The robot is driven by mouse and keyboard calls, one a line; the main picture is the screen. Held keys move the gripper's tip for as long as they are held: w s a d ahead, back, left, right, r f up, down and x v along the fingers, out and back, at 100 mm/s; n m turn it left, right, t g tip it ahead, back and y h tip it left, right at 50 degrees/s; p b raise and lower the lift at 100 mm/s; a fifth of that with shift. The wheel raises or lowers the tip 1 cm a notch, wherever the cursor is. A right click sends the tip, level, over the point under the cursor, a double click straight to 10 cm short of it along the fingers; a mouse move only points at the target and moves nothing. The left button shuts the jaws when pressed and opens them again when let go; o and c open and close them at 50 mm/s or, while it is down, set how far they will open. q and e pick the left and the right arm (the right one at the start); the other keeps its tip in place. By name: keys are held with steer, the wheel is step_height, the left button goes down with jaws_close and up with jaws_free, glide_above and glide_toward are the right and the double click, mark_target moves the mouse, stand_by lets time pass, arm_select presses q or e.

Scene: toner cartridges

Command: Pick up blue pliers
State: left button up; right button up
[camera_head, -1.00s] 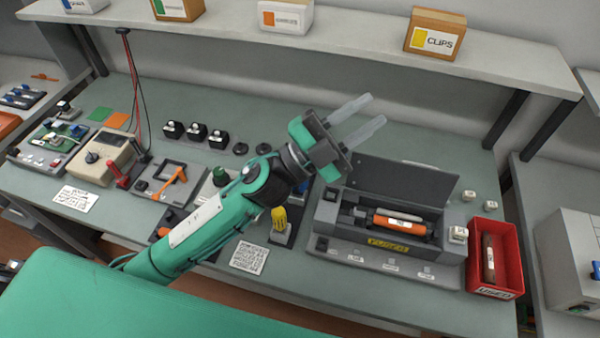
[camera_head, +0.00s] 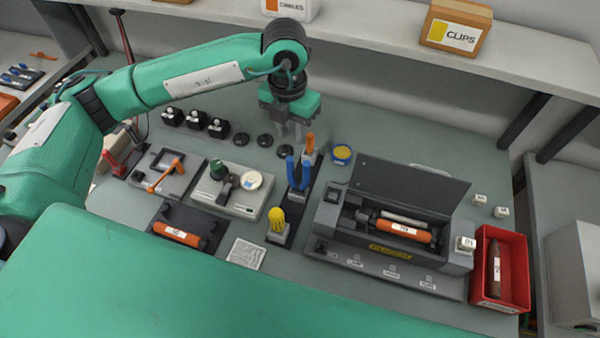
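The blue pliers (camera_head: 298,174) stand upright, handles up, in a narrow dark holder (camera_head: 308,188) near the middle of the bench. An orange-handled tool (camera_head: 310,145) stands behind them in the holder. My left gripper (camera_head: 290,136) points down behind the pliers in the picture, with its two pale fingers apart and nothing between them. It does not appear to touch the pliers; its exact height above the bench is hard to tell. My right gripper is not in view.
A yellow-topped item (camera_head: 277,220) stands in front of the pliers. The open fuser unit (camera_head: 390,245) is on the right, beside a red bin (camera_head: 502,295). A grey scale-like device (camera_head: 228,190) is on the left. Black discs (camera_head: 265,140) lie behind. A shelf (camera_head: 370,45) runs above.

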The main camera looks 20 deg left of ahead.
mark_target(290, 156)
arm_select(q)
steer(key=shift+w+a+f, duration=0.15)
steer(key=shift+a+f, duration=0.05)
steer(key=shift+a, duration=0.15)
step_height(290, 156, down, 8)
steer(key=p, duration=0.2)
steer(key=shift+r+p, duration=0.15)
steer(key=shift+p, duration=0.25)
steer(key=shift+f+p, duration=0.4)
steer(key=shift+p, duration=0.05)
steer(key=f, duration=0.1)
steer(key=f+p, duration=0.2)
steer(key=f, duration=0.1)
steer(key=shift+s, duration=0.3)
steer(key=shift+f, duration=0.35)
steer(key=shift+c, duration=0.5)
jaws_close()
